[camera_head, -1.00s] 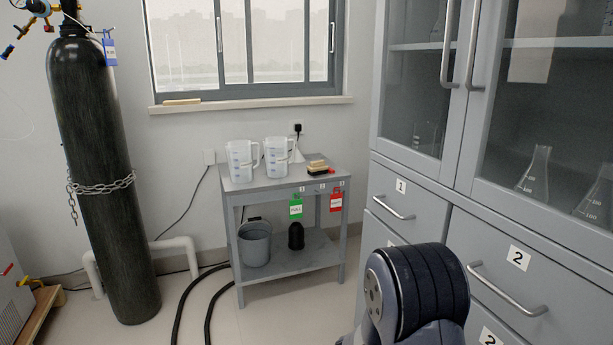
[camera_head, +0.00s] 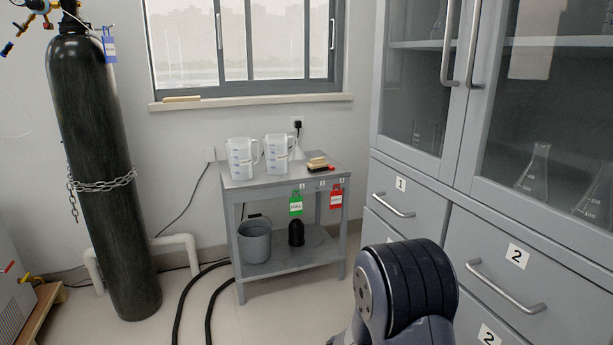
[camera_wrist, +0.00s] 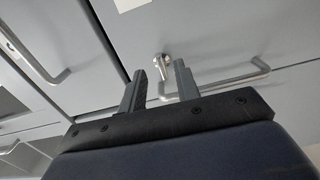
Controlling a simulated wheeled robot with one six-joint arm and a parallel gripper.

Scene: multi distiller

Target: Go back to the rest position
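I cannot tell whether the fingers touch the cabinet. In the head view, a dark rounded part of my arm stands at the lower middle right, in front of the drawers. The gripper itself is hidden from the head view.
A grey cabinet with numbered drawers (camera_head: 505,285) stands close on the right. A small grey table (camera_head: 262,187) with two plastic jugs stands ahead by the wall. A chained black gas cylinder (camera_head: 108,240) is at left. Black hoses lie on the floor, which is otherwise clear between them.

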